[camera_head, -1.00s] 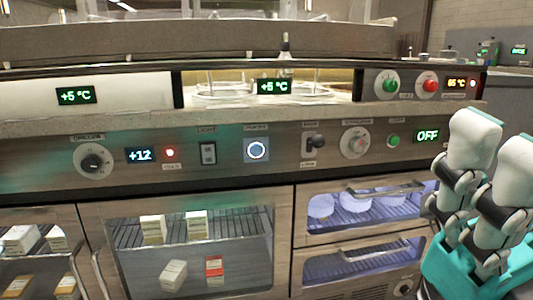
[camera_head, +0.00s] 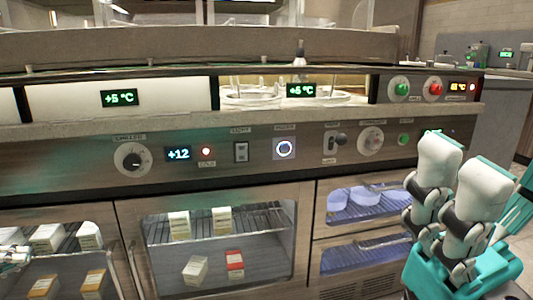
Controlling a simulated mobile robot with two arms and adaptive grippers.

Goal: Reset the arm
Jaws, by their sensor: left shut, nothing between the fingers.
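My left gripper (camera_head: 15,254) shows only in part at the left edge, in front of the lower left glass door. It is small and cut off by the frame, and it is shut and empty. White, black and teal parts of my own body stand at the lower right, in front of the right end of the counter.
A steel counter has a control panel with a dial (camera_head: 132,159), a switch (camera_head: 241,152) and a round lit button (camera_head: 284,148). Below are a glass door (camera_head: 212,270) with several boxes behind it and two drawers. Floor shows at the far right.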

